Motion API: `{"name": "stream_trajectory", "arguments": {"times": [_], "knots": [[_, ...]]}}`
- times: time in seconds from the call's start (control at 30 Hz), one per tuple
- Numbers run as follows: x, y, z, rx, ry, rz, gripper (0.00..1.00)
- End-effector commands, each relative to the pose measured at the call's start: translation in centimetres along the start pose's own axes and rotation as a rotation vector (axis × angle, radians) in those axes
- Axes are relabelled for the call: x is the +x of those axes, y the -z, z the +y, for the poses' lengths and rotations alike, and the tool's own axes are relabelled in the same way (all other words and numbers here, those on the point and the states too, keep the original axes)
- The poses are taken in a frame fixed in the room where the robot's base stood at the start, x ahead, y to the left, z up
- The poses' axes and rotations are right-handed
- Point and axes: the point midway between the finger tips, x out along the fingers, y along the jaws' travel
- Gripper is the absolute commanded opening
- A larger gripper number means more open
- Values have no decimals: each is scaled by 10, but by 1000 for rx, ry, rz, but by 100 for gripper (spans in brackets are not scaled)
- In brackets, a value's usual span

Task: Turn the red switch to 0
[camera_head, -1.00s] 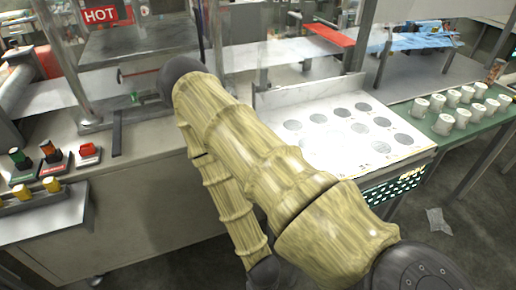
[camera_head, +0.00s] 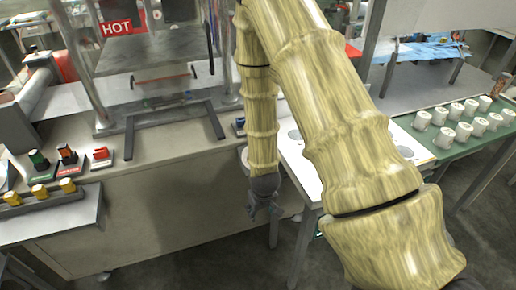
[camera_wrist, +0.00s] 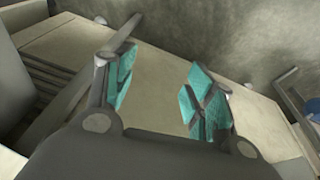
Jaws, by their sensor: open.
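The red switch (camera_head: 101,153) stands on the left end of the beige machine's top, at the right end of a row of switches. Its position marks are too small to read. My gripper (camera_head: 262,211) is in front of the machine's front panel, below the top and well to the right of the switch, apart from it. In the wrist view my gripper (camera_wrist: 158,85) is open, its teal-padded fingers spread with nothing between them. The red switch does not show clearly in the wrist view.
A green switch (camera_head: 38,159) and an orange-red switch (camera_head: 67,154) stand left of the red one. Yellow knobs (camera_head: 40,190) sit on a lower ledge. A black-framed press with a HOT sign (camera_head: 117,28) rises behind. White cups (camera_head: 440,138) stand on a green table at right.

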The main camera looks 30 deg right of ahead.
Motion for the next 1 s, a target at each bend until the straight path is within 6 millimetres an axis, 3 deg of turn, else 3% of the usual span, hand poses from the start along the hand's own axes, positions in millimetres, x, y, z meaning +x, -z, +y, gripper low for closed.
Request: {"name": "stream_trajectory", "arguments": {"times": [0.03, 0.2, 0.3, 0.5, 0.7, 1.0], "knots": [[-20, 25, 9, 15, -1, 25, 54], [-74, 88, 35, 51, 4, 81, 54], [-106, 119, 50, 70, 10, 109, 54], [-151, 157, 70, 97, 24, 146, 54], [-165, 168, 77, 107, 31, 156, 54], [-142, 172, 77, 106, 31, 154, 54]]}}
